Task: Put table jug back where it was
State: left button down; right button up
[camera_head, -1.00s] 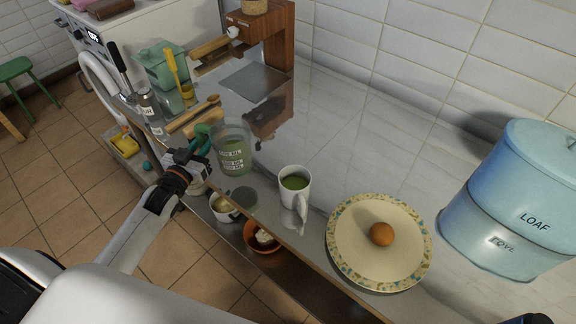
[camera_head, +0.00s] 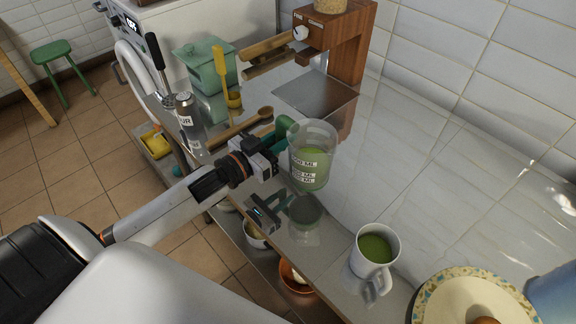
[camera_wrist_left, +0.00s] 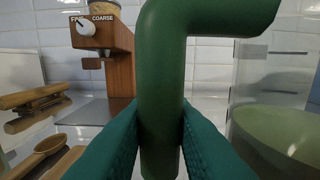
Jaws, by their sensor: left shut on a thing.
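The table jug (camera_head: 312,160) is a clear measuring jug with white labels, green liquid inside and a green handle (camera_head: 272,136). My left gripper (camera_head: 262,152) is shut on that handle from the left. The jug is upright and appears slightly above the shiny counter, where its base and the gripper are mirrored below. In the left wrist view the green handle (camera_wrist_left: 162,90) stands between the fingers, and part of the jug with its green liquid (camera_wrist_left: 280,138) shows at right. My right gripper is not in view.
A white mug of green liquid (camera_head: 375,250) and a patterned plate (camera_head: 450,298) stand to the right. A wooden grinder (camera_head: 345,50) stands behind the jug. A wooden spoon (camera_head: 240,128), a steel shaker (camera_head: 188,122) and a green container (camera_head: 205,70) are at left. The counter right of the jug is clear.

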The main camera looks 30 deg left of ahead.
pick_arm(q)
notch_tip(320, 180, down, 2)
jog(key=shift+s+d+f, duration=0.1)
jog(key=shift+d+f, duration=0.05)
jog(key=shift+f, duration=0.4)
notch_tip(320, 180, down, 3)
jog(key=shift+f, duration=0.3)
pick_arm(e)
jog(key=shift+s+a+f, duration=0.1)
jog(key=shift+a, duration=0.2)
pick_arm(q)
jog(key=shift+f, duration=0.15)
jog(key=c, duration=1.3)
grip_release()
jog(key=shift+o, duration=0.2)
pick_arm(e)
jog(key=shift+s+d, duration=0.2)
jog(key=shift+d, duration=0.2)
